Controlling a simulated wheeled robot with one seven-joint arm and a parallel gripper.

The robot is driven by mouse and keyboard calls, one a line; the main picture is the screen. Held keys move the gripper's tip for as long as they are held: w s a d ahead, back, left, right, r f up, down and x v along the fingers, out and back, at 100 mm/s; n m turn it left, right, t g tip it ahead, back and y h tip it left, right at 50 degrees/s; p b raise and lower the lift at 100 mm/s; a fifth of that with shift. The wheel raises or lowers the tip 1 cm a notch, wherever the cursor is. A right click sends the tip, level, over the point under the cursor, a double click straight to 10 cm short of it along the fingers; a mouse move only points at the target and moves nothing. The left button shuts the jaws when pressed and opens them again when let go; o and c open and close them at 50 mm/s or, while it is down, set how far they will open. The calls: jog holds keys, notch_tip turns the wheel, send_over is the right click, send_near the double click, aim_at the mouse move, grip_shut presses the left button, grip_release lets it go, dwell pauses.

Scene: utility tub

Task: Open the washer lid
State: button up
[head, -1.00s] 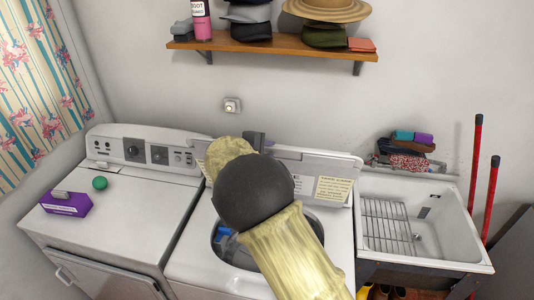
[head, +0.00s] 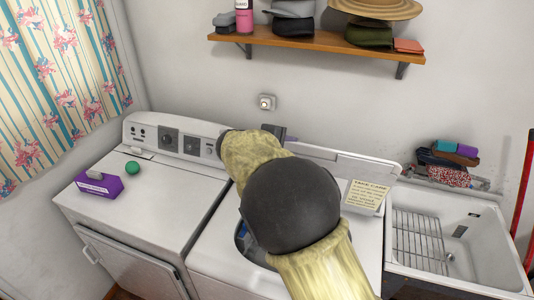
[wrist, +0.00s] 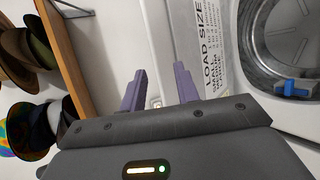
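The white washer stands at the middle right of the head view, its round tub opening (head: 243,236) uncovered and partly hidden by my arm. Its lid (head: 345,165) is raised at the back, with a yellowish "TAKE CARE" label (head: 366,196) at its right; my arm covers much of it. The wrist view shows the open tub (wrist: 290,45), with a blue part inside, and a white panel marked "LOAD SIZE" (wrist: 207,50). My gripper (wrist: 160,70) has its two purple fingers apart, with nothing clearly held between them. In the head view it is mostly hidden behind my arm, near the washer's back.
A second white machine (head: 150,210) on the left carries a purple box (head: 98,186) and a green ball (head: 133,168). A sink (head: 465,250) with a rack stands right. A wooden shelf (head: 320,44) with hats hangs above the machines.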

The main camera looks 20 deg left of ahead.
jog(key=b+v, duration=0.3)
jog(key=v, duration=0.7)
jog(key=shift+s, duration=0.2)
jog(key=shift+a, duration=0.15)
jog(key=d+f+m+g, duration=0.2)
jog(key=d+f, duration=0.2)
jog(key=d, duration=0.4)
jog(key=w+d+f+m+g+y, duration=0.1)
jog(key=d+f+m+g, duration=0.2)
jog(key=d, duration=0.4)
jog(key=d+f+g, duration=0.2)
jog(key=d+f, duration=0.3)
jog(key=d, duration=0.3)
jog(key=s+d+f+m+g+y, duration=0.1)
jog(key=s+d+f+m, duration=0.2)
jog(key=s+d+m, duration=0.2)
jog(key=s+d+f+m+g+y, duration=0.1)
jog(key=s+d+f+m, duration=0.3)
jog(key=s+d, duration=0.5)
jog(key=d+m+y, duration=0.1)
jog(key=d+m, duration=0.1)
jog(key=d, duration=0.1)
jog(key=shift+s+d+f+b, duration=0.2)
jog(key=shift+d+b, duration=0.05)
jog(key=shift+b, duration=0.05)
